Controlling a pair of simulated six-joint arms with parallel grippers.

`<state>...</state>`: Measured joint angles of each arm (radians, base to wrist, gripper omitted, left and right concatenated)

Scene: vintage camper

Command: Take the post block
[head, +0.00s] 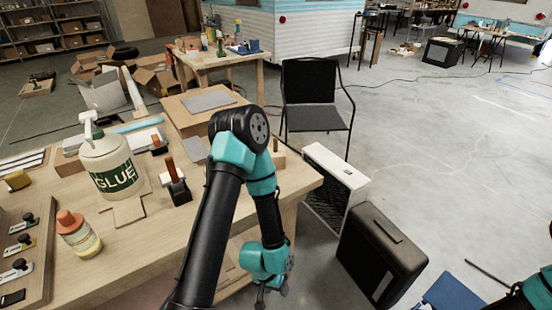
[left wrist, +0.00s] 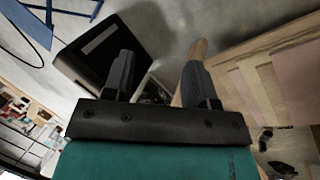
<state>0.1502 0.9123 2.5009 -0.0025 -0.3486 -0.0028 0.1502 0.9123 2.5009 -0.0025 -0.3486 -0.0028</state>
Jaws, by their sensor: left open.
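A small light wood block with a brown upright post (head: 278,150) stands near the right end of the workbench in the head view, partly hidden behind my left arm; I take it to be the post block. My left gripper (head: 262,297) hangs low beyond the bench's right side, apart from the block, and is mostly hidden by its own wrist. In the left wrist view my left gripper (left wrist: 158,70) is open, with nothing between its fingers. A tan wooden piece (left wrist: 199,48) shows beyond the right finger; I cannot tell what it is. My right gripper is out of view.
A black case (head: 380,255), a white box (head: 335,175) and a chair (head: 315,100) stand right of the bench. Open floor lies farther right.

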